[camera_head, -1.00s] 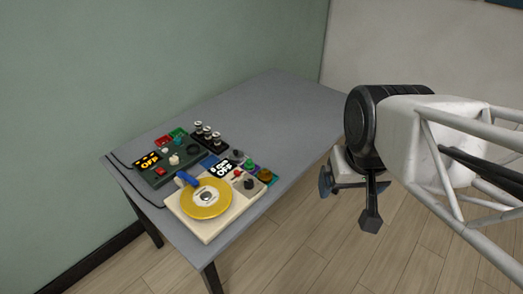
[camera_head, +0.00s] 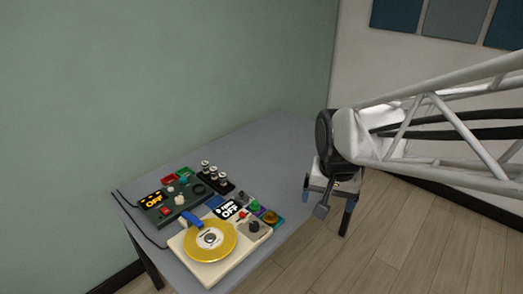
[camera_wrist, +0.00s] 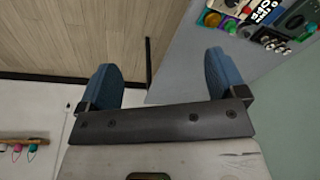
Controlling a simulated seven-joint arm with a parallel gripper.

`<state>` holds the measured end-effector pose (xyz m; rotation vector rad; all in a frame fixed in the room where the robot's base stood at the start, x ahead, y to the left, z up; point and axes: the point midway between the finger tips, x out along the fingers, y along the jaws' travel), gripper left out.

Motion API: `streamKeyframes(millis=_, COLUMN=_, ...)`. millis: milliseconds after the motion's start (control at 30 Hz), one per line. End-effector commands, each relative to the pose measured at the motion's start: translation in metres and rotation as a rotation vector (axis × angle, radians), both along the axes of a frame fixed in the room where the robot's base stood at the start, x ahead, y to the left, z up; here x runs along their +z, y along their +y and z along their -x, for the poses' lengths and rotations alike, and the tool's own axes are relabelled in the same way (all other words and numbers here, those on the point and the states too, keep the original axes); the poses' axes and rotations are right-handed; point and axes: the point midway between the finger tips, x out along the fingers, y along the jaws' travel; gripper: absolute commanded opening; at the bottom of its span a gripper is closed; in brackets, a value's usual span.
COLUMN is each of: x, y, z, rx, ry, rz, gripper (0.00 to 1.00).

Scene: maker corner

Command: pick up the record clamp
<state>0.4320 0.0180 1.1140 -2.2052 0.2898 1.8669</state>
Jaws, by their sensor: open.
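A small dark grey round piece, which looks like the record clamp (camera_head: 210,238), sits at the centre of a yellow record (camera_head: 196,249) on a cream turntable (camera_head: 236,262). My gripper (camera_head: 328,202) is at the table's right edge, well right of the turntable and apart from it. In the wrist view my gripper (camera_wrist: 162,82) shows two blue fingers spread wide with nothing between them. The clamp is not visible in the wrist view.
A dark green box with an orange display (camera_head: 172,202) stands behind the turntable. A black strip with several knobs (camera_head: 215,180) and coloured parts lie nearby. A blue tonearm piece (camera_head: 191,220) is beside the record. The back of the grey table (camera_head: 265,150) is clear.

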Motion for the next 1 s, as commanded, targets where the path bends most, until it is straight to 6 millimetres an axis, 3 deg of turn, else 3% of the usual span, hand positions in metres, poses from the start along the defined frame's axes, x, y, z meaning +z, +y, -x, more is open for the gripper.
streamKeyframes(millis=567, x=-0.075, y=0.039, z=-0.124, rx=-0.316, ry=0.078, rz=-0.045, gripper=0.90)
streamKeyframes(millis=1000, x=-0.163, y=0.076, z=-0.203, rx=-0.562, ry=0.131, rz=-0.059, gripper=0.90)
